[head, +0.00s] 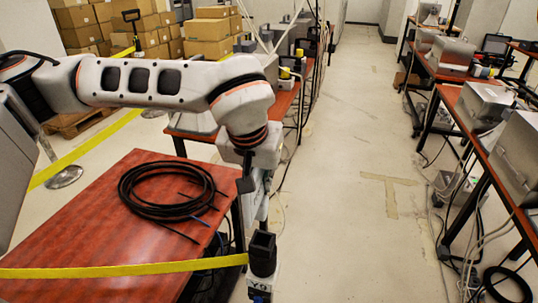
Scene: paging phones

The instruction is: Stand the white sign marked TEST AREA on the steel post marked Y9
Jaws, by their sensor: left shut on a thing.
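The steel post marked Y9 (258,283) stands at the bottom centre, beside the right end of the red table. It has a black square head (262,252). My left gripper (254,186) points down above the post and is shut on a narrow pale thing, which I take to be the white sign (265,182) seen nearly edge-on. Its lettering cannot be read from here. A thin dark stem runs from it down to the post's head; whether it sits inside or just above cannot be told. My right gripper is not in view.
A yellow belt (130,270) runs left from the post across the red table (90,215). A black cable coil (165,190) lies on that table. Benches with grey equipment (485,100) line the right. The floor aisle (345,180) is clear.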

